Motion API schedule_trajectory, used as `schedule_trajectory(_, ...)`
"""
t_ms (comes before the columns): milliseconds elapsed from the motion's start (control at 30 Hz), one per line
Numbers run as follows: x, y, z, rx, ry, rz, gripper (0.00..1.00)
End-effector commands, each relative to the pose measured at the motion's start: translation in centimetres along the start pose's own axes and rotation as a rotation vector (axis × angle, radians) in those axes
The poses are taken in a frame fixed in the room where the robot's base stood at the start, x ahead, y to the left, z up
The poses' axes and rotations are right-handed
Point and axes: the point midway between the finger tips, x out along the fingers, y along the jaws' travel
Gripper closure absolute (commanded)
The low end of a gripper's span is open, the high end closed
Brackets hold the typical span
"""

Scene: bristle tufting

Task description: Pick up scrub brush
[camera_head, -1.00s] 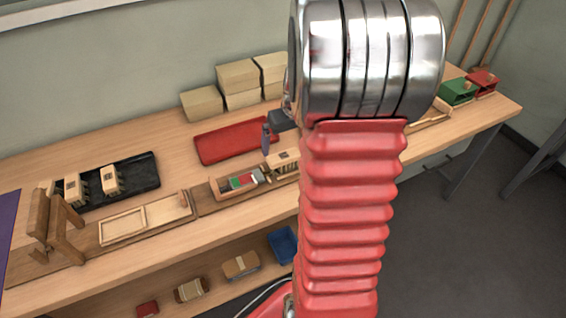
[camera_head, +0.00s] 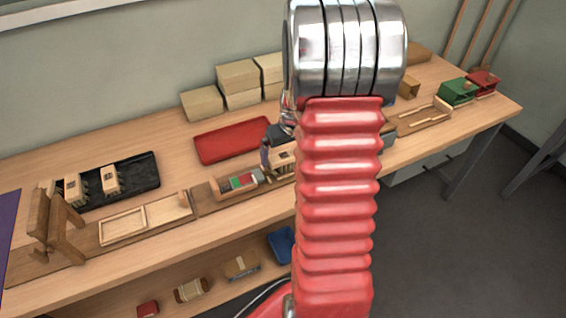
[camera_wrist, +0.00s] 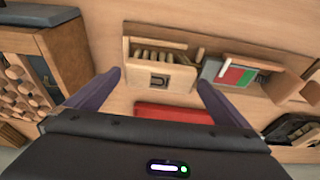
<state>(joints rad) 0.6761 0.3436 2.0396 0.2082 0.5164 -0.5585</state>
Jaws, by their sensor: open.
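A pale wooden scrub brush (camera_wrist: 160,80) with a dark square mark and a row of tufts shows in the wrist view, between my two fingers but a little beyond them. My gripper (camera_wrist: 159,86) is open, with one dark finger on each side of it and nothing held. In the head view the same brush (camera_head: 284,160) stands on the bench, partly hidden behind my arm and dark finger. Whether the fingers touch it cannot be told. Two similar blocks (camera_head: 110,180) sit on the black tray (camera_head: 140,174) at the left.
A red tray (camera_head: 235,138) lies behind the brush. A wooden holder with red and green pieces (camera_head: 240,181) is just left of it. Stacked boxes (camera_head: 238,76) are against the wall.

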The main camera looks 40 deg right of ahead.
Motion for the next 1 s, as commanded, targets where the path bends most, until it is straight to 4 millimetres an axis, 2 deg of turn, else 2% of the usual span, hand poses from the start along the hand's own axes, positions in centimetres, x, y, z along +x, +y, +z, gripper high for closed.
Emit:
schedule_trajectory(200,2.1,0.0,0.1,-0.001,-0.002,0.0,0.0)
schedule_trajectory(767,2.3,0.1,0.0,0.0,0.0,0.0,0.0)
schedule_trajectory(1000,2.3,0.1,0.0,0.0,0.0,0.0,0.15)
